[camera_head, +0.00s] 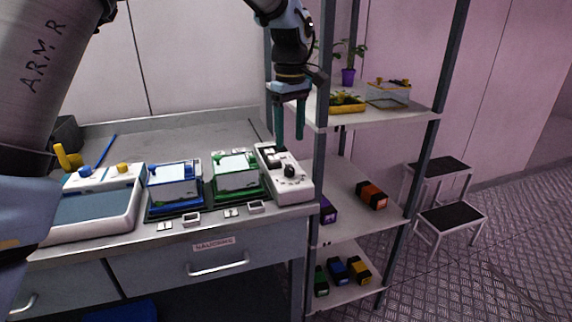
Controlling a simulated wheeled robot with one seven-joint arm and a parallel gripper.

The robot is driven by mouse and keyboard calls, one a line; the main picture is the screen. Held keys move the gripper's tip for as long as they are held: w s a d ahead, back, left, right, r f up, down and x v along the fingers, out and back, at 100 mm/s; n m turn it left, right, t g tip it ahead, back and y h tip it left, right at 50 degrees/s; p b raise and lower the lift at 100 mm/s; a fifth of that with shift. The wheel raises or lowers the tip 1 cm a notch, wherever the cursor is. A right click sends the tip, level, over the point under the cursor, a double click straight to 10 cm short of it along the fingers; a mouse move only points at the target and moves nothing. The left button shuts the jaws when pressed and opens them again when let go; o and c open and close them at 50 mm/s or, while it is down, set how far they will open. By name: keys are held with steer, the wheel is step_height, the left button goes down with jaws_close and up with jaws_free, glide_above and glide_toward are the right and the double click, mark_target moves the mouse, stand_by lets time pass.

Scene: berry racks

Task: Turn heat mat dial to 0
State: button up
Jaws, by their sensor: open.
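A white control box (297,187) sits at the right end of the bench and has a black round knob (289,170) on top. It looks like the heat mat dial, but its markings are too small to read. My gripper (289,139) points down above the back of this box, with its two green fingers apart and nothing between them. The fingertips appear a little above and behind the knob, not touching it.
Green (237,175) and blue (175,186) framed trays stand left of the box, with a larger white device (92,204) farther left. A shelf rack (384,116) with a post close to my gripper stands right. The bench's back (180,140) is mostly clear.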

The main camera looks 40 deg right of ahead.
mark_target(289, 168)
step_height(289, 168, down, 8)
steer(key=shift+f+p, duration=0.25)
steer(key=shift+p, duration=0.6)
jaws_close()
